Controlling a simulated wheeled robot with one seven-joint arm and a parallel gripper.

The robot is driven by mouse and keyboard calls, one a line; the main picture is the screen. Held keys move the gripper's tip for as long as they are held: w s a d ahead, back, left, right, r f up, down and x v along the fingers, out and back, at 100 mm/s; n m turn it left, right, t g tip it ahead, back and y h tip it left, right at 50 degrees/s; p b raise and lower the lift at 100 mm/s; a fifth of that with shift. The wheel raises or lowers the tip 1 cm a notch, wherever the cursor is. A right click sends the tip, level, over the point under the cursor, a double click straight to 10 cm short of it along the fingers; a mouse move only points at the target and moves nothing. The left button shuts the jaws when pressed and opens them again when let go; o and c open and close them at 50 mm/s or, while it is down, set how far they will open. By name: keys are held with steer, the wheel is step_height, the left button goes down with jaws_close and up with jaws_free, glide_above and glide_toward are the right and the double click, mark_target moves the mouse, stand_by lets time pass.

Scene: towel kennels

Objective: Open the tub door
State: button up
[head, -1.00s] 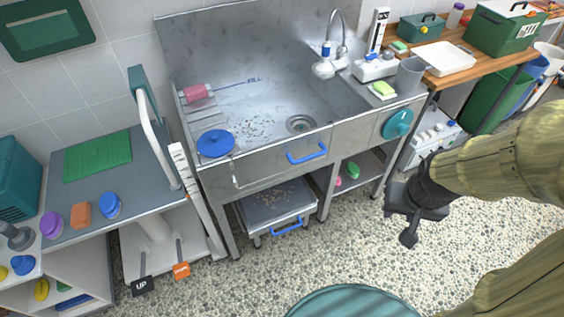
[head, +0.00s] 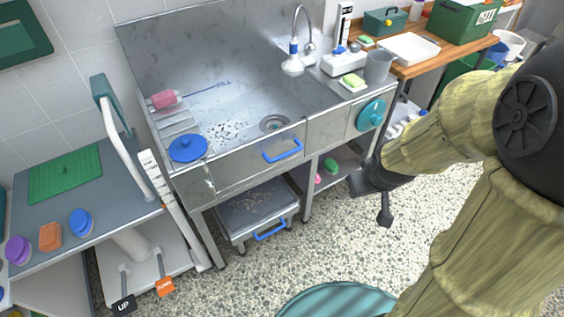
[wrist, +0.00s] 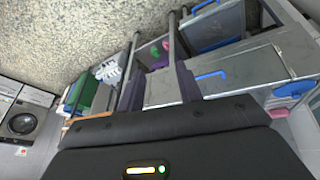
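The steel tub (head: 250,85) has a front door (head: 245,168) with a blue bar handle (head: 283,151). The door looks shut, flush with the tub's front. In the wrist view the door (wrist: 245,70) and its handle (wrist: 210,75) show to the right of my fingers. My gripper (head: 373,198) is in front of the tub's right end, below the teal knob (head: 370,115) and right of the door handle. In the wrist view my two fingers (wrist: 160,90) stand apart with nothing between them. The gripper touches no handle.
A tray (head: 258,205) with a second blue handle (head: 271,229) sits under the tub. A grooming table (head: 120,190) stands left, a wooden counter (head: 445,55) right. A teal round top (head: 335,303) is on the near floor.

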steer(key=w+a+f+n+t+y+b, duration=0.1)
steer(key=w+a+f+n+t+b, duration=0.15)
steer(key=w+f+n+b, duration=0.3)
steer(key=w+a+f+n+t+y+b, duration=0.1)
steer(key=w+f+n+t+b, duration=0.2)
steer(key=w+f+n+b, duration=0.3)
steer(key=w+a+f+n+t+y+b, duration=0.2)
steer(key=w+a+f+n+y+b, duration=0.1)
steer(key=a+f+n+y+b, duration=0.4)
steer(key=a+f+n+b, duration=0.1)
steer(key=n+b, duration=0.1)
steer(key=n, duration=0.1)
steer(key=shift+w+a+f, duration=0.2)
steer(key=shift+w+f, duration=0.1)
steer(key=shift+f, duration=0.05)
steer(key=shift+t, duration=0.25)
